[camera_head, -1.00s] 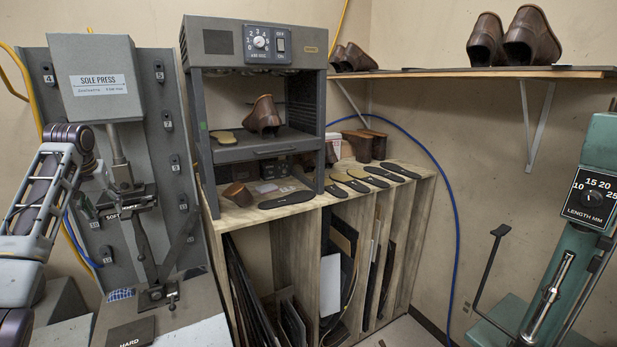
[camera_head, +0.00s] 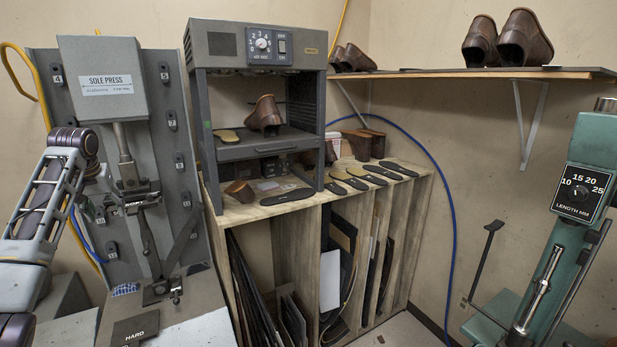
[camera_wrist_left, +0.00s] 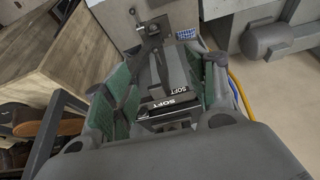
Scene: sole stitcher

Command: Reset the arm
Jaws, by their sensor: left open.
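My left arm comes in at the left edge of the head view. In the left wrist view the gripper (camera_wrist_left: 165,92) is open, with green-padded fingers wide apart. Dark pieces marked SOFT (camera_wrist_left: 172,104) show between the fingers, and I cannot tell how far off they are. My right gripper is not in view.
A pad marked HARD (camera_head: 135,329) lies on the press bench. A grey heater unit (camera_head: 262,88) stands on a wooden rack (camera_head: 330,196) with soles and heels. A green machine (camera_head: 590,150) stands at right. Shoes rest on a wall shelf (camera_head: 470,72).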

